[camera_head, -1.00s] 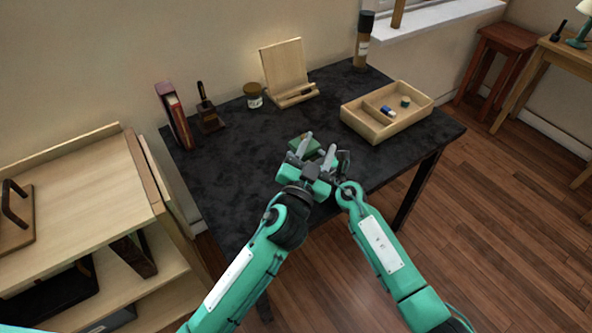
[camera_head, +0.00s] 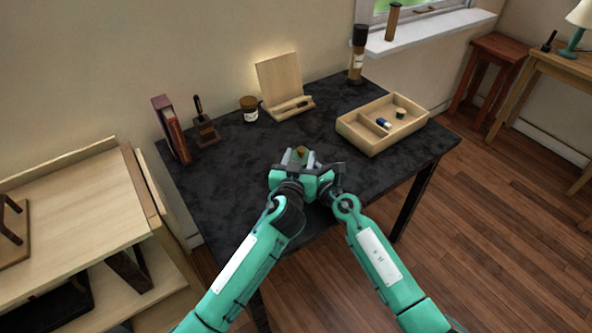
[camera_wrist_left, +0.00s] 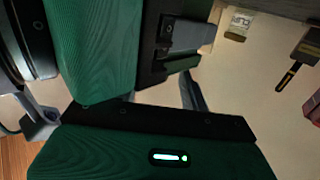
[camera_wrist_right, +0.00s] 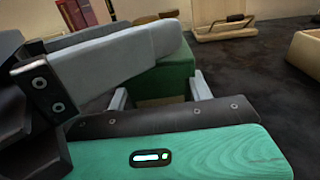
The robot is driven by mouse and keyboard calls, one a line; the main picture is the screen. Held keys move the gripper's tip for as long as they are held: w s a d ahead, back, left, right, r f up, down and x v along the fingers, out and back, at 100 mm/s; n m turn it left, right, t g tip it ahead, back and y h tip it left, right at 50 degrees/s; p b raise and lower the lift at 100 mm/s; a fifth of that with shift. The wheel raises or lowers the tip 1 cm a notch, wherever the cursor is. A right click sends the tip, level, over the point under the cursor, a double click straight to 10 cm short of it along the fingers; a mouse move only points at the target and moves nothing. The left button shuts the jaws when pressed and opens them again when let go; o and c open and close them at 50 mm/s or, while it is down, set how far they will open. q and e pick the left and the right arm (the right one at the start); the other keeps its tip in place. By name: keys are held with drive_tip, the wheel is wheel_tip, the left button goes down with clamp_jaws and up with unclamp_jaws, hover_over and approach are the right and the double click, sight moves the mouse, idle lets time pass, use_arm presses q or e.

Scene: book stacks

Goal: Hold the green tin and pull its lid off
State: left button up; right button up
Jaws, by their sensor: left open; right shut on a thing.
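The green tin (camera_wrist_right: 176,72) shows in the right wrist view, between the fingers of my right gripper (camera_wrist_right: 160,92), which is shut on it. A large grey finger of my left gripper (camera_head: 299,157) crosses the left part of that view, close to the tin. In the head view the left gripper is open over the near part of the dark table, and a small brownish patch shows between its fingers. The two grippers are close together there and hide most of the tin. I cannot tell the lid from the body, nor whether the left fingers touch it.
The dark table (camera_head: 240,190) holds a wooden tray (camera_head: 352,135) at the right, a wooden stand (camera_head: 280,85), a small jar (camera_head: 249,108) and a red book (camera_head: 172,135) at the back. The tabletop around my grippers is clear.

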sight(301, 149)
use_arm(q)
drive_tip(key=shift+w+d, duration=0.2)
drive_tip(key=shift+w, duration=1.15)
clamp_jaws()
drive_tip(key=shift+r, duration=1.05)
